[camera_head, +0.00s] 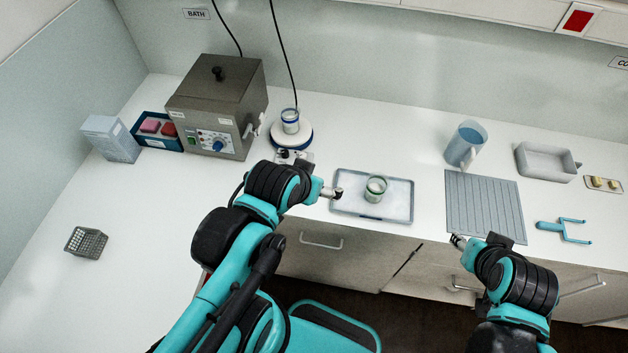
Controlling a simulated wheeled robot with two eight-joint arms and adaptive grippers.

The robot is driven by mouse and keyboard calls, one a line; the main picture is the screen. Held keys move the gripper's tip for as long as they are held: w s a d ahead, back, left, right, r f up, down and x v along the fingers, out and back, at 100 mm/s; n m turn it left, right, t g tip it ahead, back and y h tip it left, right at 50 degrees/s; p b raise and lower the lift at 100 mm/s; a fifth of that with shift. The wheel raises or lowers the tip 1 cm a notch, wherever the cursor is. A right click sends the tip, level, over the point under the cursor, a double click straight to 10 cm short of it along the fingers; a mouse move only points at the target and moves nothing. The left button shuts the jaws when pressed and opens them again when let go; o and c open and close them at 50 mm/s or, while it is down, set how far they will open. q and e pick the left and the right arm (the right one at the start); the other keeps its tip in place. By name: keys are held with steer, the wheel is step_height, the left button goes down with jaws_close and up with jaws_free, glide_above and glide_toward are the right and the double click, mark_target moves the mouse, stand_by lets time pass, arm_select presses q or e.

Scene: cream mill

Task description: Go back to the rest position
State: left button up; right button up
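My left gripper (332,192) is at the left edge of a grey tray (400,206) in the head view. Its fingers are small and I cannot tell if they are open or shut. A glass beaker with a green band (376,188) stands upright on the tray, to the right of the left gripper and apart from it. My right gripper (458,241) is near the counter's front edge, by the lower left corner of a ribbed grey mat (485,205). Its fingers are also too small to read.
A metal water bath (218,105) stands at the back left. A round white plate device (291,135) holds a beaker (290,120). A blue jug (466,143), a white basin (546,161) and a blue fork-shaped tool (563,229) are on the right. A grey basket (86,242) is at left.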

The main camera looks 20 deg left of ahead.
step_height(320, 180, down, 13)
steer(key=b, duration=1.3)
